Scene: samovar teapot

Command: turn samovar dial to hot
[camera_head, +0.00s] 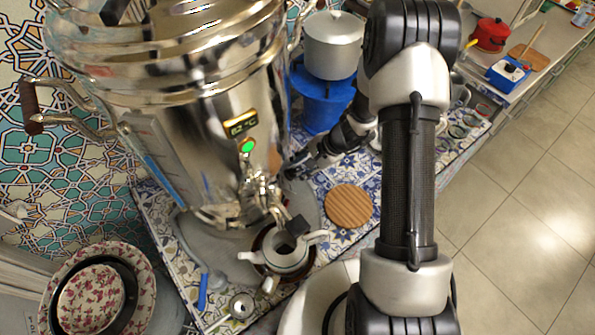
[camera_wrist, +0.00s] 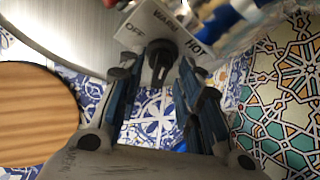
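The large silver samovar (camera_head: 190,110) fills the left of the head view, with a lit 82 °C display (camera_head: 240,123) and a green light (camera_head: 248,146). The black dial (camera_wrist: 161,57) shows in the wrist view on a pale plate (camera_wrist: 190,43) marked OFF, WARM and HOT; the setting it points to is unclear. My gripper (camera_wrist: 156,72) is open, one finger on each side of the dial, with gaps showing at both sides. In the head view my gripper (camera_head: 305,163) is at the samovar's lower right side, where the dial is hidden.
A metal teapot (camera_head: 284,262) stands below the samovar's tap (camera_head: 290,235). A round wooden trivet (camera_head: 348,206) lies on the tiled counter beside my arm. A lidded pot (camera_head: 333,45) sits on a blue stand (camera_head: 322,103) behind my gripper. Bowls (camera_head: 95,297) are at lower left.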

